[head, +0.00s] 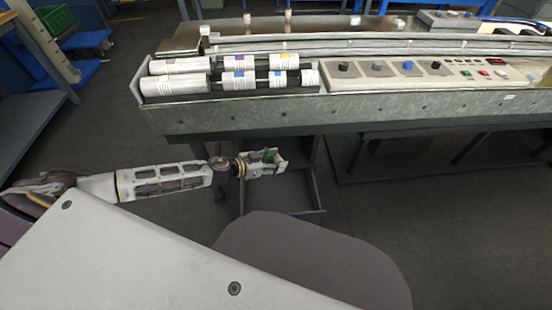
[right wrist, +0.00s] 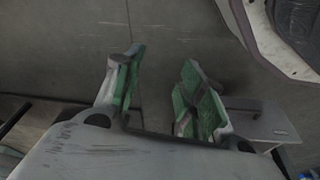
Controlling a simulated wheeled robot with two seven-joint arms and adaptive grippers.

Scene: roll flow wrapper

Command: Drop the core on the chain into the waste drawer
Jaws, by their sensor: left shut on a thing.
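My left gripper (head: 277,159) is in the head view, below the front edge of the long machine. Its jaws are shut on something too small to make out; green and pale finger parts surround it. My right gripper (right wrist: 163,60) shows in the right wrist view with green-padded fingers apart, nothing visible between them, over grey floor. I cannot pick out the core on the chain. I cannot identify the waste drawer for sure; a grey box (right wrist: 262,125) with a dark bar shows right of the right gripper's fingers.
The long machine (head: 230,118) carries several white labelled rolls (head: 180,85) at its left and a knob-and-button panel (head: 420,70). A metal frame (head: 317,180) stands under it. Dark floor (head: 470,230) is open at lower right.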

